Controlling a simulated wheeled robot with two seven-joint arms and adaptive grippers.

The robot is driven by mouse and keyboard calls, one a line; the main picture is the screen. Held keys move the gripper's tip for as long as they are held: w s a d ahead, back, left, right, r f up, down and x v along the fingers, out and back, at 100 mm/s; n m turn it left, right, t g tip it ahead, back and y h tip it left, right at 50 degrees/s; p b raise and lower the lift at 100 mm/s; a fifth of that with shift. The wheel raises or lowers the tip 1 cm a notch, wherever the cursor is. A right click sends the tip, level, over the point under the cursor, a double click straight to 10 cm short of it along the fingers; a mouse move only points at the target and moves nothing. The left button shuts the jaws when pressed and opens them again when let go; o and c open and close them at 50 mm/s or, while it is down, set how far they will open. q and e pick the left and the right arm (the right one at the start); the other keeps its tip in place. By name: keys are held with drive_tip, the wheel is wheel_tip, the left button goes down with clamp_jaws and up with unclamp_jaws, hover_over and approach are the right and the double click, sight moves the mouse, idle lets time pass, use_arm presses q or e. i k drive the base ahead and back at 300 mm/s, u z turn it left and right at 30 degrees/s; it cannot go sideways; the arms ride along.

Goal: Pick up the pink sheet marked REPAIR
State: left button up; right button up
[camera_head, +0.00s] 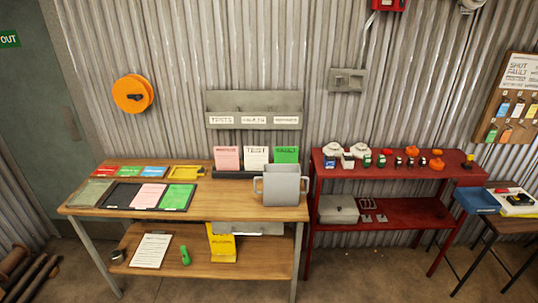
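A pink sheet (227,160) stands upright at the back of the wooden bench (225,205), left of a white sheet (256,157) and a green sheet (286,155). All three stand in a dark holder (232,175). Another pink sheet (150,196) lies flat on a black tray (120,194) at the bench's left, beside a green sheet (177,196). The print on both pink sheets is too small to read surely, so I cannot tell which is marked REPAIR. Neither of my grippers is in view.
A grey two-handled container (283,186) stands at the bench's right, before the standing sheets. Coloured cards (130,171) lie along the back left. The lower shelf (190,270) holds a clipboard (151,251) and yellow stand (222,243). A red shelf unit (395,172) stands right.

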sight(226, 158)
drive_tip(key=u, duration=0.55)
drive_tip(key=i, duration=1.15)
drive_tip(key=z, duration=0.65)
drive_tip(key=i, duration=0.5)
drive_tip(key=z, duration=0.6)
